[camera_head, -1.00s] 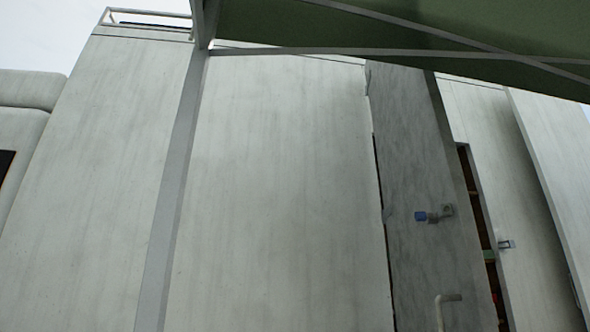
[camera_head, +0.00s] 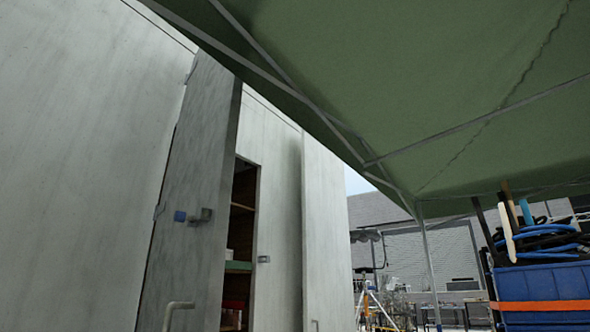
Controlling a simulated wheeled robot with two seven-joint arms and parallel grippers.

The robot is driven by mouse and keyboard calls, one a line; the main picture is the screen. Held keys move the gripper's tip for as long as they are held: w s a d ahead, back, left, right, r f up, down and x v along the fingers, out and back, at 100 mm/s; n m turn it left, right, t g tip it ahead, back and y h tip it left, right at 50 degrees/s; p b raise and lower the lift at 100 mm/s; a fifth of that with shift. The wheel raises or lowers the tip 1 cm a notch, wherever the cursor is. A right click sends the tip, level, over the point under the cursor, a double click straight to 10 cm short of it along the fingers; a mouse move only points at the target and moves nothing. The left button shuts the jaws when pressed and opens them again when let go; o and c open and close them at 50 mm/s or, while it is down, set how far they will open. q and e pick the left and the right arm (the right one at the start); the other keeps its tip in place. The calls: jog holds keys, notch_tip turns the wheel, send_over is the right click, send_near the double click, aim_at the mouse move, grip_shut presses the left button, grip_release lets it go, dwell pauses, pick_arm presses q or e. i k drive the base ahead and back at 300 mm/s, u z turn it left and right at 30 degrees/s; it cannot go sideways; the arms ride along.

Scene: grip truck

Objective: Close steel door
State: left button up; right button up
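The steel door (camera_head: 205,165) is a tall grey panel on the side of the truck, left of the middle. It stands swung outward, and a dark opening with shelves (camera_head: 240,230) shows to its right. A latch with a blue part (camera_head: 193,216) sits on the door, and a bent pale handle (camera_head: 178,306) shows low on it. A second grey panel (camera_head: 322,235) stands out from the truck wall further right. Neither of my grippers is in view.
The grey truck wall (camera_head: 80,140) fills the left. A green canopy (camera_head: 430,80) on metal poles (camera_head: 430,270) hangs overhead. A blue bin (camera_head: 545,285) with an orange strap and cables stands at the right. A tripod (camera_head: 368,305) stands beyond the truck.

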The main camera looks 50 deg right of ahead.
aim_at(183, 291)
jog(key=z, duration=0.75)
jog(key=i, duration=0.45)
